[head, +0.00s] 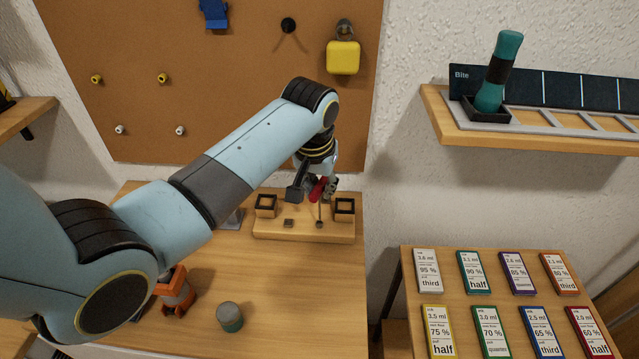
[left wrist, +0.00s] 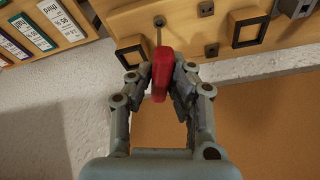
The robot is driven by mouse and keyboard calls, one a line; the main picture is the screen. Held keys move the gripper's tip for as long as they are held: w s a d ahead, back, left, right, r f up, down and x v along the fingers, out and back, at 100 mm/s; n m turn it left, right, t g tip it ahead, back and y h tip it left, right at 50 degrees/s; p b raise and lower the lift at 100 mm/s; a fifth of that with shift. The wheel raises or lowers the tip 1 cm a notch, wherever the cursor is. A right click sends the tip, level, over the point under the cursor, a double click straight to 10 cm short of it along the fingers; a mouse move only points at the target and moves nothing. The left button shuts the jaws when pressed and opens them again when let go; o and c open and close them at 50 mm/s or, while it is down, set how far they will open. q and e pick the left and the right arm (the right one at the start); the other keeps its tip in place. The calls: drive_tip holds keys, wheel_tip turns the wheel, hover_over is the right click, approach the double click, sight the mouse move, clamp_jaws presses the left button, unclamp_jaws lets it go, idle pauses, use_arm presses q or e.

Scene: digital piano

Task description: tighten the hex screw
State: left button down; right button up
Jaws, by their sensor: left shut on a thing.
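My left gripper (head: 325,187) is shut on a red-handled driver (head: 317,189), held upright over the wooden block (head: 300,230) on the table. In the left wrist view, the fingers (left wrist: 160,82) close on both sides of the red handle (left wrist: 161,66). Its thin shaft (left wrist: 159,36) reaches to a small dark round spot on the block, likely the hex screw. I cannot tell whether the tip is seated in it. A small grey square piece (head: 289,223) sits left of the shaft. My right gripper is not in view.
Two dark square frames (head: 265,205) (head: 345,208) stand on the block. A grey-teal cylinder (head: 230,317) and an orange-grey object (head: 178,293) are on the table. Labelled cards (head: 475,272) lie on the right table. A teal shaker (head: 497,75) stands on the shelf.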

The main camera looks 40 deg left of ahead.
use_arm(q)
drive_tip(key=shift+f, duration=0.1)
idle(0.6)
drive_tip(key=shift+f+b, duration=0.5)
drive_tip(key=shift+f, duration=0.4)
drive_tip(key=shift+r+m+p, duration=0.15)
drive_tip(key=shift+m+p, duration=0.6)
drive_tip(key=shift+m, duration=0.25)
drive_tip(key=shift+m+h+p, duration=0.5)
drive_tip(key=shift+m, duration=0.5)
drive_tip(key=shift+f+m, duration=0.2)
drive_tip(key=shift+m, duration=0.5)
drive_tip(key=m, duration=0.2)
drive_tip(key=m+h, duration=0.1)
drive_tip(key=m, duration=0.2)
drive_tip(key=shift+s+h, duration=0.1)
drive_tip(key=shift+h, duration=0.2)
